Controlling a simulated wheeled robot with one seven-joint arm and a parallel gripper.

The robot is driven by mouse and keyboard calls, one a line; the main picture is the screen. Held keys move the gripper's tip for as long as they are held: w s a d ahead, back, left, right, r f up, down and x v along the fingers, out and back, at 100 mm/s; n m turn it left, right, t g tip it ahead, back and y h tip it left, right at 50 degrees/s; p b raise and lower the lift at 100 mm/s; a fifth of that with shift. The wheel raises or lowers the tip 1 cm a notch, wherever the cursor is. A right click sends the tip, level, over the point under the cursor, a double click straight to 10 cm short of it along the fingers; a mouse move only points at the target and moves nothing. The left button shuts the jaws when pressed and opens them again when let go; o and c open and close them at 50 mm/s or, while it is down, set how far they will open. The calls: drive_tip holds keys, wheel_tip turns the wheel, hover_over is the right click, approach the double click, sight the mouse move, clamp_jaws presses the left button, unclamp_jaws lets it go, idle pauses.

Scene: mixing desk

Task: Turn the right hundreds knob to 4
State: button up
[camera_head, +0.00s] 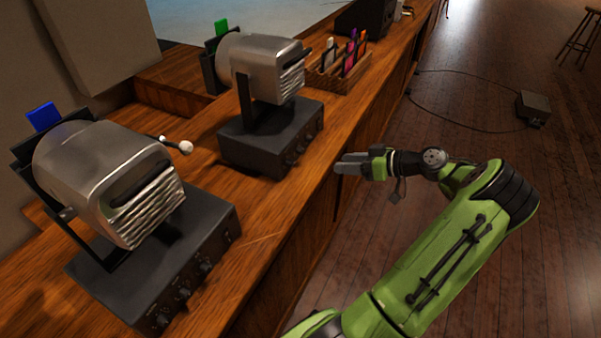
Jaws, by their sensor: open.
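The right device has a dark base (243,150) with a silver lamp-like housing (258,60) above it. A row of small dark knobs (301,149) runs along the base's front face. Their markings are too small to read, so I cannot tell which is the hundreds knob or where it points. The left device has a similar dark base (108,282) with its own row of knobs (184,294). My gripper (343,164) is open and empty. It appears to the right of the right device's knobs, in front of the desk edge and apart from them.
Both devices stand on a wooden desk (262,245). A wooden rack (335,82) with coloured cards stands behind the right device. A small white-ended object (185,147) lies between the devices. The floor (480,85) right of the desk is mostly clear, with a box (534,106) and cable.

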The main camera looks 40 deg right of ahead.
sight(293, 163)
drive_tip(key=b+x, duration=0.3)
drive_tip(key=x, duration=1.2)
drive_tip(key=shift+w+f+b, duration=0.15)
drive_tip(key=shift+w+b, duration=0.15)
drive_tip(key=shift+b, duration=0.05)
clamp_jaws()
